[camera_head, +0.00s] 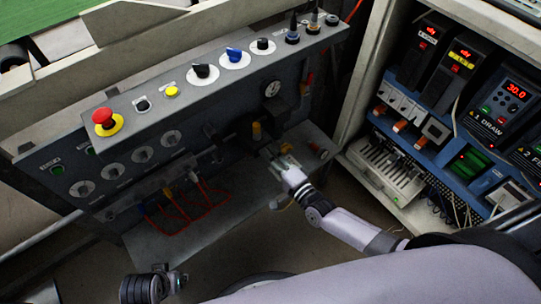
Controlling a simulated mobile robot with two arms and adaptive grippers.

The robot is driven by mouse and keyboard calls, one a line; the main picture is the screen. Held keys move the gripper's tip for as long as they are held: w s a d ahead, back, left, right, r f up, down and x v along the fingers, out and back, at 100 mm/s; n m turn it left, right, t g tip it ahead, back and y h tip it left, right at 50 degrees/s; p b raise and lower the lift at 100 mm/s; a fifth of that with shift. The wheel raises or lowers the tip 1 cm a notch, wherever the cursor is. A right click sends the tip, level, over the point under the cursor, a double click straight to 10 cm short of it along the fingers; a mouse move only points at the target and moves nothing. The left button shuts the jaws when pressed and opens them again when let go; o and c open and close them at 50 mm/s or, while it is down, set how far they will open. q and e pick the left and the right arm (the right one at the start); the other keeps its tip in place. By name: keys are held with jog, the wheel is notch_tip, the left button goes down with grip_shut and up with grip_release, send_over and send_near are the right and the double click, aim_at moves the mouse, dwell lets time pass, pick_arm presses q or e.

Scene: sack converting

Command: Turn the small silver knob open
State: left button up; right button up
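My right gripper (279,159) reaches in from the right, low in front of the dark control panel (225,105). Its fingers are small and blend into the fittings behind, so whether they are open or touching anything is unclear. A yellow-topped fitting (256,131) stands just beyond the fingertips, below a round gauge (272,89). I cannot single out the small silver knob; it may be among the fittings by the gripper. Several round silver-grey dials (142,155) line the panel's left face, away from the gripper. A dark part at the bottom left may be my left wrist; its fingers are not clear.
A red mushroom button (104,118) and black, blue and yellow controls line the panel's top ledge. Red hoses (185,208) loop below the panel. An open electrical cabinet (395,180) stands close on the right. A red-ended fitting (321,151) is right of the gripper.

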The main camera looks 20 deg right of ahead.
jog(key=o, duration=0.3)
jog(key=v, duration=1.2)
jog(key=shift+a, duration=0.1)
dwell(0.3)
